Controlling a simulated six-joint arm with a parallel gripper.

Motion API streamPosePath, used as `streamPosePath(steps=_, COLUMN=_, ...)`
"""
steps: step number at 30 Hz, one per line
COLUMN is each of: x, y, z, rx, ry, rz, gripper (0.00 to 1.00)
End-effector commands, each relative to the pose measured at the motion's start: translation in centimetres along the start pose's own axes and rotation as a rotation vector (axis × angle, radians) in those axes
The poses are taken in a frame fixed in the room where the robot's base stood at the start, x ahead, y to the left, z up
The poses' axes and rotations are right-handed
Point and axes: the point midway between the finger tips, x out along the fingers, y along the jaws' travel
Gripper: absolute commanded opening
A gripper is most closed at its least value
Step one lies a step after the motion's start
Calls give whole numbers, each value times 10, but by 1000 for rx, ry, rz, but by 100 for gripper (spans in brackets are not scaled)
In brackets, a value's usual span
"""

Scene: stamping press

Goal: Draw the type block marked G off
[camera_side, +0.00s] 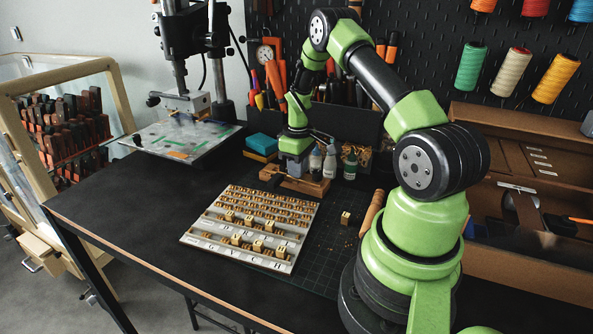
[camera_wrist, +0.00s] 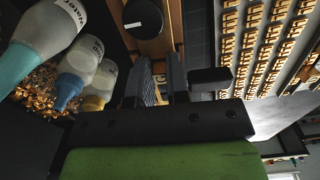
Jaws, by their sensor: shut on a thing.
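My gripper (camera_side: 295,168) points down at the low wooden holder (camera_side: 306,185) at the back of the bench. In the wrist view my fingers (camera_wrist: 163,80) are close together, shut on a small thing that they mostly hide. I cannot read a letter on it, so I cannot tell whether it is the block marked G. The wooden holder with a round black knob (camera_wrist: 143,18) lies just beyond the fingertips. Several brass type blocks stand in the pale type tray (camera_side: 188,239), which also shows at right in the wrist view (camera_wrist: 283,50).
Bottles (camera_side: 330,162) stand close to the right of my gripper, beside a box of brass bits. A loose brass block (camera_side: 346,218) and a wooden handle (camera_side: 372,212) lie on the cutting mat. The stamping press (camera_side: 185,100) stands at the back left. The bench's left side is clear.

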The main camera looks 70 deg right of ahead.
Motion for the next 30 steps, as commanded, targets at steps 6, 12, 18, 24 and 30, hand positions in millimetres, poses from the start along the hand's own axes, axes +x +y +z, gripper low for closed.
streamPosePath(steps=6, x=-30, y=1, z=-1, rx=-1, ry=4, rz=4, gripper=0)
streamPosePath(steps=12, x=-72, y=1, z=-1, rx=-1, ry=5, rz=4, gripper=0)
streamPosePath(steps=18, x=-99, y=0, z=0, rx=0, ry=2, rz=2, gripper=0)
streamPosePath(steps=24, x=-113, y=0, z=0, rx=-1, ry=0, rz=1, gripper=0)
streamPosePath(steps=30, x=-124, y=0, z=0, rx=-1, ry=2, rz=2, gripper=0)
